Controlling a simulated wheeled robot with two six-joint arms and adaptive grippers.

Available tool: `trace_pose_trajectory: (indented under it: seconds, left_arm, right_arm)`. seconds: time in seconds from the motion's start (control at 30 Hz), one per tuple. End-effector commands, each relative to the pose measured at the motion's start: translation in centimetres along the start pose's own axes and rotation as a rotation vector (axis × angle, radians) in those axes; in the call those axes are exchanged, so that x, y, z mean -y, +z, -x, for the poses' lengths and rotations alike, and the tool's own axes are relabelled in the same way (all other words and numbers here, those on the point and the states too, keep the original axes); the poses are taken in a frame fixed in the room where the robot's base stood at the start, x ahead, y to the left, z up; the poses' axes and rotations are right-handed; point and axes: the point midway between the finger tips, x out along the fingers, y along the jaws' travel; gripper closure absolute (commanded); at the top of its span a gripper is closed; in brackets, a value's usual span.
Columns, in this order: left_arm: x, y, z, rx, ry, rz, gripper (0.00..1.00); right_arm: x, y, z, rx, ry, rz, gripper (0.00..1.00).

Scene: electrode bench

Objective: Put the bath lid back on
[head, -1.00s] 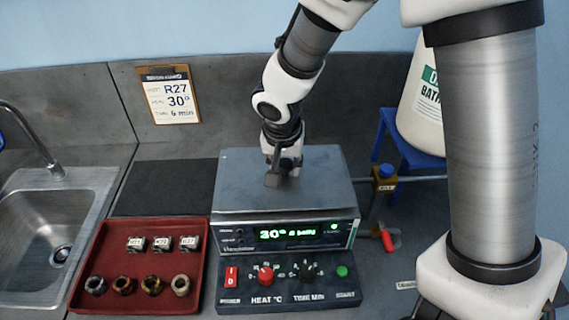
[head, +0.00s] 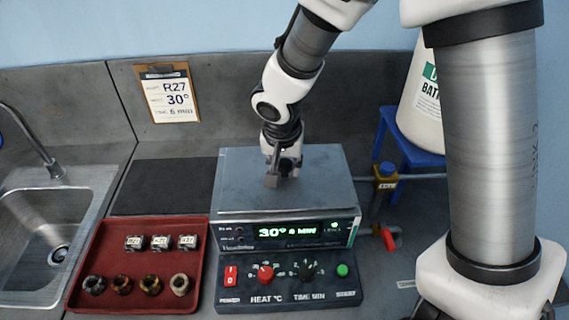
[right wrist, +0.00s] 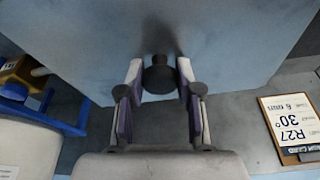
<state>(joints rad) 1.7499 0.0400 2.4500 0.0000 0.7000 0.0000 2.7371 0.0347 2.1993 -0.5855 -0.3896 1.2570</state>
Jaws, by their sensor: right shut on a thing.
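The bath lid (head: 236,182) is a flat grey plate lying over the top of the bath (head: 228,236), whose front has a lit green display. In the head view the lid looks level and lined up with the housing. I cannot tell whether a thin gap is left under it. My right gripper (head: 282,178) points down at the lid's middle. In the right wrist view its fingers (right wrist: 158,78) are shut on the lid's dark round knob (right wrist: 159,75). The lid's plate (right wrist: 225,45) also fills much of that view. My left gripper is not in view.
A red tray (head: 140,268) with several small blocks and rings stands left of the bath, beside the sink (head: 60,210). A control panel (head: 325,291) lies in front. A red-handled tap (head: 388,238) and a blue stand (head: 405,150) with a white container (head: 420,105) are at the right.

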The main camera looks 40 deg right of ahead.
Motion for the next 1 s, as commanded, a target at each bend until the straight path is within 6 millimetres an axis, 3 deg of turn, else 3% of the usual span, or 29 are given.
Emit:
trace_pose_trajectory:
  seconds: [0.4,0.43,0.5,0.7,0.73,0.8,1.0]
  left_arm:
    - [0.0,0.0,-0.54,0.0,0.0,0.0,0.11]
    - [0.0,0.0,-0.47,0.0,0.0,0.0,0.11]
    - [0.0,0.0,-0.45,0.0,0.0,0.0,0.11]
    - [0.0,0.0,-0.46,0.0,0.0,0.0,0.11]
    - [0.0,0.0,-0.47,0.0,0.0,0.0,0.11]
    - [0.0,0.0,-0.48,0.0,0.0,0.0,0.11]
    - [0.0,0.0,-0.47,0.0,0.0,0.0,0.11]
  right_arm:
    - [0.02,0.1,-0.44,-0.001,-0.001,0.0,1.0]
    - [0.02,0.08,-0.37,-0.001,-0.001,0.0,0.55]
    - [0.02,0.08,-0.37,-0.001,-0.001,0.0,0.36]
    - [0.01,0.1,-0.39,0.0,0.0,0.0,0.36]
    - [-0.01,0.14,-0.43,0.001,0.001,0.0,0.33]
    - [-0.01,0.13,-0.43,0.001,0.001,0.0,0.12]
    - [-0.01,0.12,-0.42,0.0,0.0,0.0,0.11]
